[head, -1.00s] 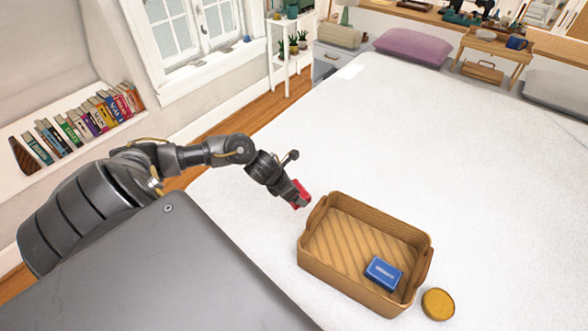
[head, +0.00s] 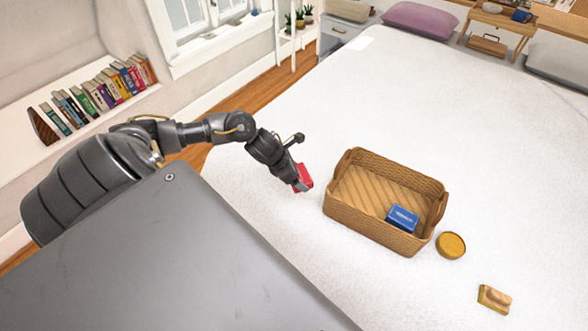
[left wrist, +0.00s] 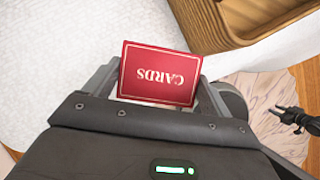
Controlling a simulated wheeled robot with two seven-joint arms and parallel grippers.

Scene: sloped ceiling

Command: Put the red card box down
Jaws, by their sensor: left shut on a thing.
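The red card box (left wrist: 160,74) is held between the two fingers of my left gripper (left wrist: 158,85), with its "CARDS" label facing the wrist camera. In the head view the red card box (head: 303,178) shows at the tip of my left gripper (head: 297,184), over the near left part of the white bed, left of the wicker basket. I cannot tell whether the box touches the bed.
The wicker basket (head: 365,232) holds a blue box (head: 402,218). A round yellow tin (head: 451,245) and a small wooden-backed brush-like thing (head: 495,298) lie to its right. The white bed (head: 440,120) is clear beyond the basket.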

